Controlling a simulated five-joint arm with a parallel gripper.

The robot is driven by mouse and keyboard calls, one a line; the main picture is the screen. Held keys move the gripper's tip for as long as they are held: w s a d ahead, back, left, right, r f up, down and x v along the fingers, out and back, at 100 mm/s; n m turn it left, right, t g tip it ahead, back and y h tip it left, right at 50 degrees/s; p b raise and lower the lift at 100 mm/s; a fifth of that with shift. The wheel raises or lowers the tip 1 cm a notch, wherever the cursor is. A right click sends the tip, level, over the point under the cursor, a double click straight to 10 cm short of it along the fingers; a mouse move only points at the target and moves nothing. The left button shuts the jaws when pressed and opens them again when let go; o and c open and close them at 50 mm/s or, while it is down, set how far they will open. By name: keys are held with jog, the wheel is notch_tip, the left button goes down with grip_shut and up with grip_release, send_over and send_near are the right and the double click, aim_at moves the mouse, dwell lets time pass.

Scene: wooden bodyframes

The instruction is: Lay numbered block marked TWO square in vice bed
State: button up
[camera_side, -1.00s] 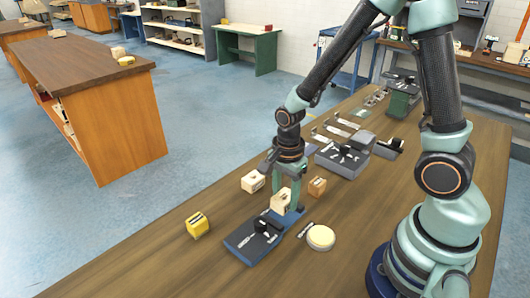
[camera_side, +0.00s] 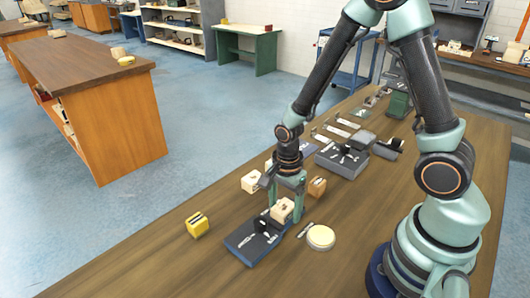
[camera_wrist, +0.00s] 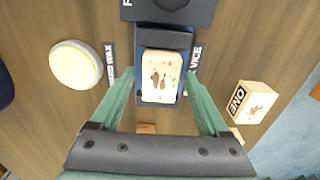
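A pale wooden block (camera_side: 282,209) sits at the back end of the blue vice (camera_side: 245,250) on the bench. In the wrist view the block (camera_wrist: 161,74) rests over the blue bed, looks roughly square to it, and shows two dark marks on its top; no word is readable on it. My gripper (camera_wrist: 160,78) is open, with one finger on each side of the block and a small gap to each. In the side view my gripper (camera_side: 285,200) is low around the block. The vice's dark jaw (camera_wrist: 172,4) is at the top edge of the wrist view.
A block marked ONE (camera_wrist: 254,102) lies to the right in the wrist view. A yellow block (camera_side: 197,224), a brown block (camera_side: 317,187) and a round cream wax disc (camera_side: 320,237) stand near the vice. A grey tray (camera_side: 341,160) lies behind. The bench front left is clear.

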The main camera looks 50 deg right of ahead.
jog(key=shift+r, duration=0.1)
notch_tip(320, 180, up, 12)
jog(key=f, duration=0.1)
notch_tip(320, 180, up, 6)
jog(key=n+t, duration=0.2)
jog(key=n, duration=0.4)
send_over(284, 205)
jog(key=s+d+r+n+t, duration=0.1)
jog(key=s+r+n+t, duration=0.2)
jog(key=r+n, duration=0.4)
jog(key=n, duration=0.5)
jog(key=shift+s+d+t, duration=0.15)
jog(key=shift+d+t, duration=0.05)
jog(key=shift+t, duration=0.1)
